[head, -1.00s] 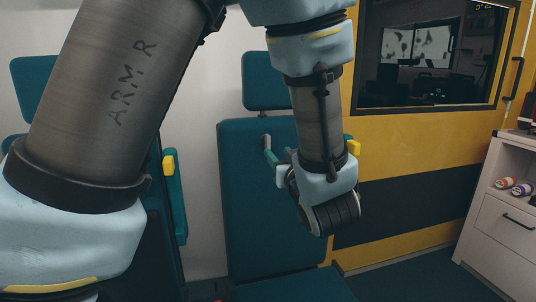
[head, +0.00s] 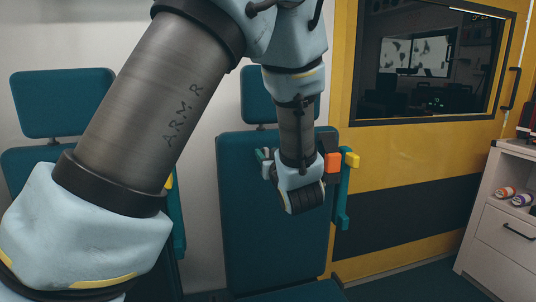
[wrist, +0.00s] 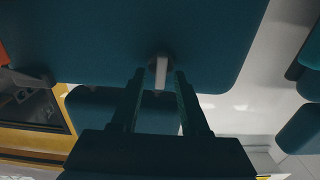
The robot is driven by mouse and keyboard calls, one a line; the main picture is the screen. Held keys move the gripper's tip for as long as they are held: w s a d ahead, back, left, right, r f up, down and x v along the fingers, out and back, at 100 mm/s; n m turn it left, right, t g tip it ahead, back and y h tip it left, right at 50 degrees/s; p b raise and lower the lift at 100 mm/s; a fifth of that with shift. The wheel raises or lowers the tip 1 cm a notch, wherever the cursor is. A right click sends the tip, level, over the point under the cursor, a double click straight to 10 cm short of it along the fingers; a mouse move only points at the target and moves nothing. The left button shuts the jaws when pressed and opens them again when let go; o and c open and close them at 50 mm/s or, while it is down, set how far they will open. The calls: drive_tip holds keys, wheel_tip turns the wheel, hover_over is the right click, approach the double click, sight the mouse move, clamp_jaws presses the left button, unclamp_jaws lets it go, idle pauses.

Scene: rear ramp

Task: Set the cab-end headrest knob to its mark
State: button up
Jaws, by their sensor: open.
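The cab-end seat has a teal backrest (head: 262,225) and a headrest (head: 257,92) above it, just left of the yellow wall. In the wrist view, the headrest knob (wrist: 161,73) is a pale grey bar on a dark round base, set on the backrest (wrist: 90,35) near its edge by the headrest (wrist: 100,105). My gripper (wrist: 160,84) is open, with one dark finger on each side of the knob. I see gaps beside the knob; how far the fingertips are from it in depth I cannot tell. No mark can be made out. In the head view my wrist mostly hides the knob.
Another teal seat with its headrest (head: 63,102) stands at the left, partly behind my arm. A white cabinet (head: 505,220) stands at the far right. The floor before the yellow wall looks clear.

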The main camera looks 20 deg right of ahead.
clamp_jaws()
idle(0.4)
drive_tip(key=shift+b, duration=0.4)
drive_tip(key=n+b, duration=0.3)
drive_tip(key=shift+w+a+f+b, duration=0.1)
drive_tip(key=shift+a+f+b, duration=0.05)
drive_tip(key=shift+a+b, duration=0.15)
drive_tip(key=n+b, duration=0.5)
drive_tip(key=b, duration=0.1)
drive_tip(key=n+b, duration=0.5)
drive_tip(key=b, duration=0.2)
drive_tip(key=n+b, duration=0.5)
drive_tip(key=b, duration=0.2)
drive_tip(key=shift+a+f, duration=0.2)
drive_tip(key=shift+a, duration=0.15)
